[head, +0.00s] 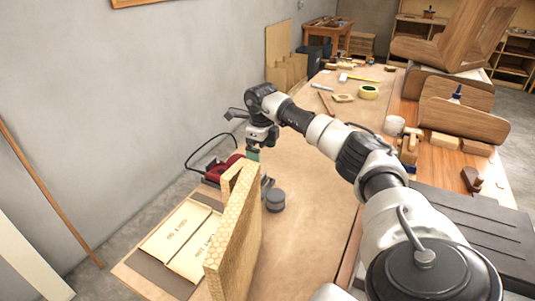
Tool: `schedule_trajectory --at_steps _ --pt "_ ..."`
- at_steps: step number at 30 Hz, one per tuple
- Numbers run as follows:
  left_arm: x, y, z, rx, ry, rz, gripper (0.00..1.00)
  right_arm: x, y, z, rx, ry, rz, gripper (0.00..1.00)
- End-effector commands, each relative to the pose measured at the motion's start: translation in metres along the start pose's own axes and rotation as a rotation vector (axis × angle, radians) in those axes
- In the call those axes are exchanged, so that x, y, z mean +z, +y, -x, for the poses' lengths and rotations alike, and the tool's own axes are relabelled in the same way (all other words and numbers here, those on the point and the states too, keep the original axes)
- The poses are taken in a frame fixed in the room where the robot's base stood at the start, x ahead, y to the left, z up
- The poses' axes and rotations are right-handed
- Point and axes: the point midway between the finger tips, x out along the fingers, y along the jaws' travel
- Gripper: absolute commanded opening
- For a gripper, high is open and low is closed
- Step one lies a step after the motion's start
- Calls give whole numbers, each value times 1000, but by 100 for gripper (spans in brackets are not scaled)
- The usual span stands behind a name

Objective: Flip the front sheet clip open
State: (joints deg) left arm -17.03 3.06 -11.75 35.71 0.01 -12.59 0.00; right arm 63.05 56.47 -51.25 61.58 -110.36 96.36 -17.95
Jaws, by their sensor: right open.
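My right gripper (262,150) reaches across the bench from the right and points down near the wall-side edge. It is open, but its fingers are small and partly hidden. A small green piece shows at its tips, and I cannot tell whether it is part of the gripper or of something below. A red device (222,170) with a black looped cable or handle lies just left of and below the gripper. I cannot make out the front sheet clip clearly; the tall honeycomb-patterned board (232,235) may hide part of that area. My left gripper is out of view.
A dark round knob-like piece (275,199) stands right of the board. Flat printed packs (183,238) lie left of it. The brown bench top (310,220) is clear in the middle.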

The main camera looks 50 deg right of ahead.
Motion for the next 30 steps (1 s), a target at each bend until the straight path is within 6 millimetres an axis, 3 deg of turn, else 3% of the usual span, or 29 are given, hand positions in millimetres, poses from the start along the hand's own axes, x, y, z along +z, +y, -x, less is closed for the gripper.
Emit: schedule_trajectory --at_steps 10,16,22,30 --pt "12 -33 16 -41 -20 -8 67 -1 1 -59 3 7 -1 98" --pt "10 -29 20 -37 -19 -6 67 0 1 -90 2 3 -1 98" --pt "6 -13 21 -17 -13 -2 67 0 0 -103 0 1 1 98" --pt "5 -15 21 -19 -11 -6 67 0 0 -104 0 1 1 96"
